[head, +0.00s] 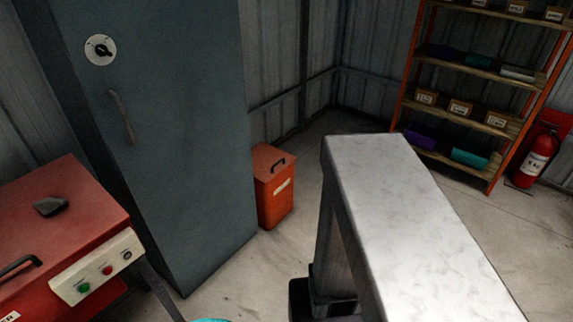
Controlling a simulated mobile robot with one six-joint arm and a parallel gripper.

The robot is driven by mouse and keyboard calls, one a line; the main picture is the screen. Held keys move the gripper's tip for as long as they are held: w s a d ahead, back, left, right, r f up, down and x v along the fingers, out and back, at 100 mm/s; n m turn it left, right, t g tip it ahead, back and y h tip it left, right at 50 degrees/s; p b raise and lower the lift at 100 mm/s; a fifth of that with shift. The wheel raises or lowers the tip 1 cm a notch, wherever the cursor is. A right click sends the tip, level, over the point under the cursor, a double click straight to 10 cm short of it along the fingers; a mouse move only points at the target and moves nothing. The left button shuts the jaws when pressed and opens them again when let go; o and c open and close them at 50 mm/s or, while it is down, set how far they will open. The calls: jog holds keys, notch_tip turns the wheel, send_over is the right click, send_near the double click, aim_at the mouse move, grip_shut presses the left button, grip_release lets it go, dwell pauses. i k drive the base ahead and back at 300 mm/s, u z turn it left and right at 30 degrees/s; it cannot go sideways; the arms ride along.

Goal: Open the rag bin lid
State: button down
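The rag bin is most likely the small orange-red bin (275,200) on the floor, just right of the tall grey-blue cabinet. It stands upright and has a pale label on its front. Its lid (266,158) looks shut and carries a dark handle (278,163). The cabinet partly hides its left side. My gripper is not in view.
The tall cabinet (185,130) stands left of the bin. A red machine (75,225) with buttons is at lower left. A pale slab-like form (400,220) fills the lower right centre. An orange shelf rack (455,155) and fire extinguisher (537,160) stand back right.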

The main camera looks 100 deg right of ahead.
aim_at(267, 161)
jog(key=u, duration=0.2)
jog(key=k, duration=1.05)
jog(key=z, duration=2.1)
jog(key=i, duration=0.95)
jog(key=z, duration=0.05)
